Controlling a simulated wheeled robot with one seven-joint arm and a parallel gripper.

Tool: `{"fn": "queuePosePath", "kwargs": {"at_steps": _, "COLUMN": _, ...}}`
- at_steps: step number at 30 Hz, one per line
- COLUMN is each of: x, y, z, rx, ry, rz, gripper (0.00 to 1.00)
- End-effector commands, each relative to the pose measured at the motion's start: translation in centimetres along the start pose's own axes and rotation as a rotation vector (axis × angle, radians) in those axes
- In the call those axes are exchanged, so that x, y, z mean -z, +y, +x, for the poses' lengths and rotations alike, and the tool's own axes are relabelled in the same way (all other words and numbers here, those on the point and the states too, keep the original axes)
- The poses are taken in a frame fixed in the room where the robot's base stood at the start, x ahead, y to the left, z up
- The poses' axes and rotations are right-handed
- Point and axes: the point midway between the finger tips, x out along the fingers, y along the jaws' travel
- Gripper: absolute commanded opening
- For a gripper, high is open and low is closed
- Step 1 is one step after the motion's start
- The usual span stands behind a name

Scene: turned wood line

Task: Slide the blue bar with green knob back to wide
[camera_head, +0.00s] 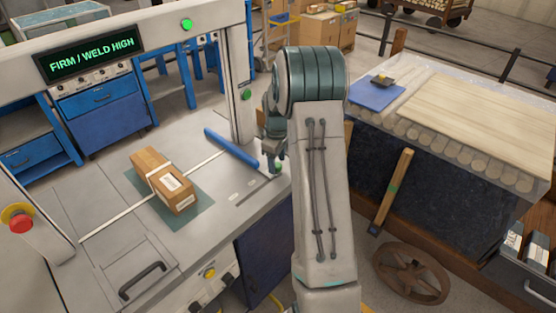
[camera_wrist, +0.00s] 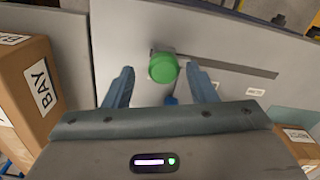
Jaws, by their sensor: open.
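The blue bar (camera_head: 232,148) lies across the machine's grey top in the head view, running from the back toward my gripper (camera_head: 274,154). Its green knob (camera_head: 277,167) shows small, just below the gripper. In the wrist view the round green knob (camera_wrist: 163,68) sits between the tips of my open gripper (camera_wrist: 160,73), with clear space to both fingers. A bit of blue (camera_wrist: 171,100), probably the bar, shows below the knob. A dark straight slot (camera_wrist: 228,68) runs right from the knob, with small pale labels beside it. Their wording is unreadable.
A strapped carton (camera_head: 164,178) lies on a green mat (camera_head: 194,217) left of the bar. An upright post (camera_head: 239,75) stands behind the bar. A red stop button (camera_head: 19,222) is at the left.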

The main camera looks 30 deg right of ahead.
Motion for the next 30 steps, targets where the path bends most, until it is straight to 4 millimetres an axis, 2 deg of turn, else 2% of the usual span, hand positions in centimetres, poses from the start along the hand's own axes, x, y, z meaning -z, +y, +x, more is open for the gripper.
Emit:
{"fn": "queuePosePath", "kwargs": {"at_steps": 5, "x": 0.0, "y": 0.1, "z": -2.3, "rx": -0.004, "ry": 0.004, "rz": 0.002, "gripper": 0.52}}
{"fn": "queuePosePath", "kwargs": {"at_steps": 12, "x": -0.1, "y": 0.2, "z": -7.8, "rx": -0.006, "ry": 0.004, "rz": 0.004, "gripper": 0.52}}
{"fn": "queuePosePath", "kwargs": {"at_steps": 18, "x": -0.2, "y": 0.3, "z": -11.6, "rx": -0.004, "ry": 0.002, "rz": 0.005, "gripper": 0.52}}
{"fn": "queuePosePath", "kwargs": {"at_steps": 24, "x": -0.2, "y": 0.3, "z": -13.5, "rx": -0.003, "ry": 0.001, "rz": 0.006, "gripper": 0.52}}
{"fn": "queuePosePath", "kwargs": {"at_steps": 30, "x": -0.3, "y": 0.3, "z": -13.7, "rx": -0.002, "ry": 0.0, "rz": 0.006, "gripper": 0.52}}
